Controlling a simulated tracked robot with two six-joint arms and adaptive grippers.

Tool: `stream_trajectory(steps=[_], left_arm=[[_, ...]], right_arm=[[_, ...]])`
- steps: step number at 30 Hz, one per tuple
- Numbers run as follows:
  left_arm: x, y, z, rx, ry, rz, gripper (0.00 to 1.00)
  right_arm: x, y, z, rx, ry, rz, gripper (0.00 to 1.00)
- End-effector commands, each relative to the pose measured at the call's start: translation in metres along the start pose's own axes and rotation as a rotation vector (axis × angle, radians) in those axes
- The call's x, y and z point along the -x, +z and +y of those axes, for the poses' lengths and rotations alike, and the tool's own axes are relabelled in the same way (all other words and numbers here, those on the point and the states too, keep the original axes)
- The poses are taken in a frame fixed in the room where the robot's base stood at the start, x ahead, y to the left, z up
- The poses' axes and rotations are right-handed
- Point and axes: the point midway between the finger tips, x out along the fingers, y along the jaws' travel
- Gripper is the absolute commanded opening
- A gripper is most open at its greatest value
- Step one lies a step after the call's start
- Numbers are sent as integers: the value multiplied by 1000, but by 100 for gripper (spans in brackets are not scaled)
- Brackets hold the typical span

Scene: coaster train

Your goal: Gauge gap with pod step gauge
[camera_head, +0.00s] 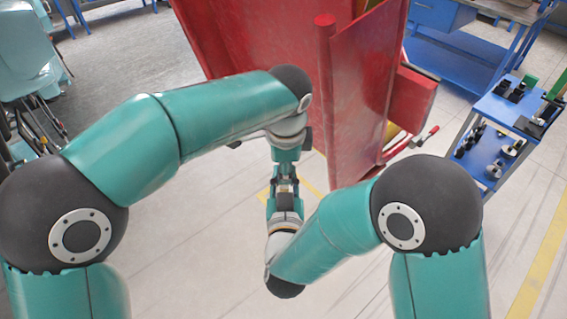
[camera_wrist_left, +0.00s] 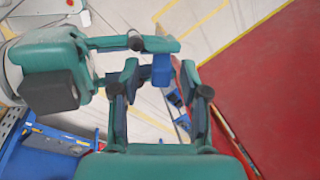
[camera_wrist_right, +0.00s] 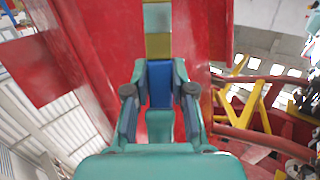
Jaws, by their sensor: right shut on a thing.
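My right gripper (camera_wrist_right: 160,95) is shut on the step gauge (camera_wrist_right: 160,82). The gauge shows a blue part between the fingers, with an olive-yellow part and a teal part beyond it. My left gripper (camera_wrist_left: 158,78) faces it with its fingers apart, and the blue part of the gauge (camera_wrist_left: 162,70) shows between the fingertips. I cannot tell whether they touch it. In the head view the two grippers meet at the centre, and the gauge is too small to make out there. The red pod (camera_head: 345,85) stands just beyond them. The gap is not clearly seen.
A blue cart (camera_head: 486,135) with black parts and a green piece stands at the right. A blue workbench (camera_head: 455,62) stands behind it. A teal vehicle (camera_head: 25,45) is at the far left. Red panels (camera_wrist_right: 185,30) are close in the right wrist view.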

Motion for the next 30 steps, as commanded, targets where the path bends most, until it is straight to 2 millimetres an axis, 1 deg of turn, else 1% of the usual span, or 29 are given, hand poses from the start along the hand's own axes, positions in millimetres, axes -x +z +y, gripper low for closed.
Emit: stream_trajectory(steps=[1, 6, 7, 10, 11, 15, 16, 26, 30], left_arm=[[0, 0, 0, 0, 0, 0, 32], [0, 0, 0, 0, 0, 0, 3], [0, 0, 0, 0, 1, 0, 0], [0, 0, 0, 0, 1, 0, 0], [1, 0, 0, 0, 1, 0, 0], [1, 0, 0, 0, 0, 0, 0], [1, 0, 0, 0, 0, 0, 0], [1, 0, 0, 0, -1, 0, 0], [1, 0, 0, 0, -1, 0, 0]], right_arm=[[0, -1, 0, 0, 0, 1, 0], [0, 0, 0, -1, 0, 1, 0], [0, -1, 0, -1, 0, 1, 0], [0, 0, 0, -1, 0, 1, 0], [0, -1, 0, -1, 0, 1, 27], [0, 0, 0, -1, 1, 1, 51], [0, 0, 0, -1, 1, 1, 53], [1, 0, 0, 0, -1, 0, 53], [10, 0, -1, 0, -2, 0, 53]])
